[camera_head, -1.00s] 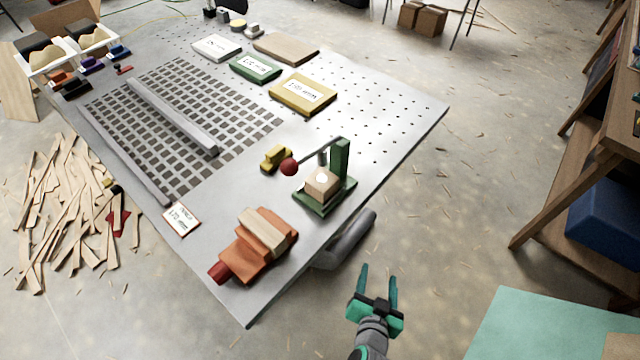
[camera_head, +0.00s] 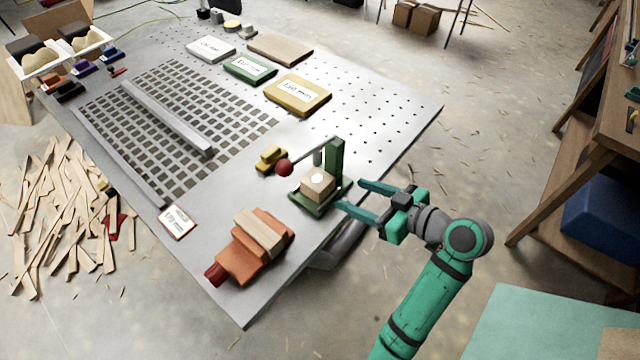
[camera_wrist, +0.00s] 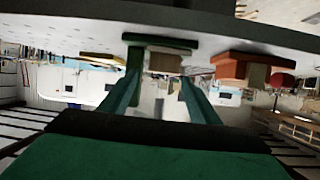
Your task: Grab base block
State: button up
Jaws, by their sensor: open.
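A small light-wood block (camera_head: 318,184) with a pale round spot on top sits on the green base of a lever press (camera_head: 335,160) near the table's right edge. I cannot tell for sure that it is the base block. Another wooden block (camera_head: 259,229) lies in the orange vise (camera_head: 237,262). My gripper (camera_head: 352,196) is open and empty, just right of the press, its fingers pointing left toward it. The wrist view is upside down; the wooden block (camera_wrist: 165,62) and the press base (camera_wrist: 160,42) show beyond and between the open fingers (camera_wrist: 160,85).
The press has a lever with a red ball knob (camera_head: 284,168) above the table (camera_head: 300,270). A yellow piece (camera_head: 270,157) lies behind the knob. Yellow (camera_head: 298,95) and green (camera_head: 250,67) labelled trays lie farther back.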

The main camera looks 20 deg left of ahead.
aim_at(328, 187)
jog(key=shift+n, duration=0.3)
jog(key=x, duration=0.7)
jog(key=s+x, duration=0.1)
jog(key=x, duration=0.2)
jog(key=shift+w+a, duration=0.2)
jog(key=shift+a, duration=0.35)
jog(key=c, duration=0.8)
